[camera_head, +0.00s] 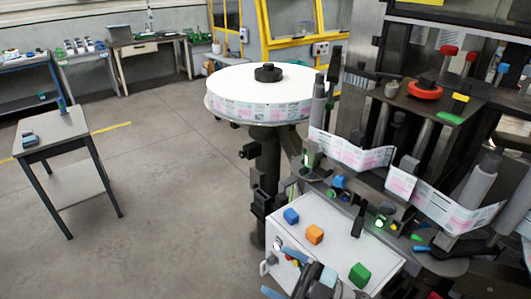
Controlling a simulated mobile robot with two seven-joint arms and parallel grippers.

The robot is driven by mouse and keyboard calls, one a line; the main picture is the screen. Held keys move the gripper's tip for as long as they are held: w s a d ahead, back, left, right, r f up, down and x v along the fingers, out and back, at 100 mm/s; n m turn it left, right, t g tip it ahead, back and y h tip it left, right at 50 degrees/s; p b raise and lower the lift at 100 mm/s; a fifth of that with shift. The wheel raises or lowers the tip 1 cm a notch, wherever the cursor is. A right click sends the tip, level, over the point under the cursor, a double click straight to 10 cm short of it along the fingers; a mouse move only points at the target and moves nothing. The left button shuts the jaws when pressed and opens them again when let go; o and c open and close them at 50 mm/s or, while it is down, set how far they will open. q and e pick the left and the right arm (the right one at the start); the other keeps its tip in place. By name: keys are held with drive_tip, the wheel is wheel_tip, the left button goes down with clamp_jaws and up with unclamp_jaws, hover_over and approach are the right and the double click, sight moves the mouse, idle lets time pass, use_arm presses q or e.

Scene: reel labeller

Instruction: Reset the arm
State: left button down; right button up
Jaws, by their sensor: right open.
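My right gripper (300,284) is at the bottom edge of the head view, low in front of the white cabinet. It is partly cut off by the frame. Its light blue fingertips stand apart, and I see nothing held between them. My left gripper is not in view.
A small table (55,132) is at left; open floor lies between.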

drive_tip(key=d+f+m+t+h, duration=1)
drive_tip(key=d+f+m+h, duration=0.2)
drive_tip(key=f+m+h, duration=0.25)
drive_tip(key=s+d+f+m+g+h, duration=0.1)
drive_tip(key=s+d+f+g+h, duration=0.1)
drive_tip(key=s+f+g, duration=0.1)
drive_tip(key=s+d+f+m+g+h, duration=0.1)
drive_tip(key=s+d+f+m+g, duration=0.1)
drive_tip(key=s+f, duration=0.4)
wheel_tip(320, 180, down, 2)
drive_tip(key=shift+s+d+f+g+h+p, duration=0.1)
drive_tip(key=shift+s+d+g+h+p, duration=0.25)
drive_tip(key=shift+g, duration=0.15)
